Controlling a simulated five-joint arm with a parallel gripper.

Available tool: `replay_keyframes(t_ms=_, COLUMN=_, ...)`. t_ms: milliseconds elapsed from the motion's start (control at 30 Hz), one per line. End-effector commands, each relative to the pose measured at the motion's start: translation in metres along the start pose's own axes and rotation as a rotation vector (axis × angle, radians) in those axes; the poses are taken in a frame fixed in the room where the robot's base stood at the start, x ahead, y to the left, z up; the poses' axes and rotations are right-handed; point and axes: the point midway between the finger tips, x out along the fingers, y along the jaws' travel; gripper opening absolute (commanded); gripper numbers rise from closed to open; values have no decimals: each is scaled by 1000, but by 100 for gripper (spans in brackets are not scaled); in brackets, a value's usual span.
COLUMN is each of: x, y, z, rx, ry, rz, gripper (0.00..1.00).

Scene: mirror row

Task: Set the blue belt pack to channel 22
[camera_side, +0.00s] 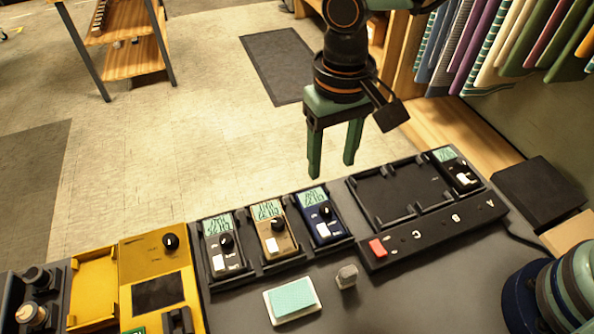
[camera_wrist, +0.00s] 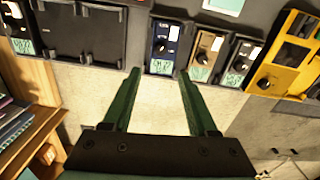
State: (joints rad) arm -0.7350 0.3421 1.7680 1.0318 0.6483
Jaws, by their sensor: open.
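The blue belt pack (camera_side: 320,220) sits in a black cradle, third from the left in the row. It has a small lit display, a black knob and a white button or label. The display digits are too small to read surely. In the wrist view the blue belt pack (camera_wrist: 164,46) lies just beyond and between my fingertips. My gripper (camera_side: 332,172) is open and empty, pointing down above and behind the row, apart from the pack. Its two green fingers (camera_wrist: 158,72) are spread wide in the wrist view.
A black charger (camera_side: 425,222) with a red button and another pack (camera_side: 458,172) is at right. A yellow unit (camera_side: 158,270) stands left. A sponge-like pad (camera_side: 292,300) lies in front.

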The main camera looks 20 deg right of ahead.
Motion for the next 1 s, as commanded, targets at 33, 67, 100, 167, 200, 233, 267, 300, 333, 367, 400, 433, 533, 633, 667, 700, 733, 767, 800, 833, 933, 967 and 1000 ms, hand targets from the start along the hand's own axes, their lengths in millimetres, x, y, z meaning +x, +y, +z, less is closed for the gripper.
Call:
replay_keyframes(t_ms=33, x=-10, y=-1, z=-1, rx=0, ry=4, rz=-3, gripper=59)
replay_keyframes(t_ms=67, x=-15, y=1, z=-1, rx=1, ry=6, rz=-4, gripper=59)
replay_keyframes(t_ms=100, x=-18, y=10, z=-3, rx=7, ry=14, rz=-10, gripper=59)
replay_keyframes(t_ms=167, x=-23, y=19, z=-6, rx=9, ry=25, rz=-17, gripper=59)
replay_keyframes(t_ms=200, x=-27, y=26, z=-7, rx=12, ry=33, rz=-22, gripper=59)
replay_keyframes(t_ms=233, x=-30, y=30, z=-8, rx=13, ry=39, rz=-26, gripper=59)
replay_keyframes(t_ms=267, x=-32, y=35, z=-9, rx=13, ry=45, rz=-29, gripper=59)
replay_keyframes(t_ms=300, x=-36, y=41, z=-10, rx=16, ry=54, rz=-34, gripper=59)
replay_keyframes(t_ms=333, x=-38, y=46, z=-11, rx=17, ry=61, rz=-37, gripper=59)
replay_keyframes(t_ms=367, x=-41, y=51, z=-12, rx=18, ry=68, rz=-41, gripper=59)
replay_keyframes(t_ms=400, x=-44, y=57, z=-12, rx=20, ry=77, rz=-45, gripper=59)
replay_keyframes(t_ms=433, x=-46, y=62, z=-13, rx=21, ry=85, rz=-48, gripper=59)
replay_keyframes(t_ms=533, x=-54, y=78, z=-14, rx=25, ry=109, rz=-57, gripper=59)
replay_keyframes(t_ms=633, x=-62, y=95, z=-13, rx=30, ry=133, rz=-63, gripper=59)
replay_keyframes(t_ms=667, x=-64, y=99, z=-13, rx=31, ry=140, rz=-65, gripper=59)
replay_keyframes(t_ms=700, x=-66, y=106, z=-13, rx=34, ry=151, rz=-67, gripper=59)
replay_keyframes(t_ms=733, x=-68, y=111, z=-12, rx=34, ry=159, rz=-69, gripper=59)
replay_keyframes(t_ms=767, x=-71, y=116, z=-12, rx=36, ry=169, rz=-70, gripper=59)
replay_keyframes(t_ms=800, x=-73, y=123, z=-11, rx=38, ry=179, rz=-72, gripper=59)
replay_keyframes(t_ms=833, x=-75, y=128, z=-11, rx=39, ry=188, rz=-73, gripper=59)
replay_keyframes(t_ms=933, x=-81, y=145, z=-8, rx=44, ry=215, rz=-74, gripper=59)
replay_keyframes(t_ms=967, x=-82, y=150, z=-6, rx=46, ry=224, rz=-74, gripper=59)
replay_keyframes(t_ms=1000, x=-85, y=157, z=-5, rx=47, ry=236, rz=-74, gripper=59)
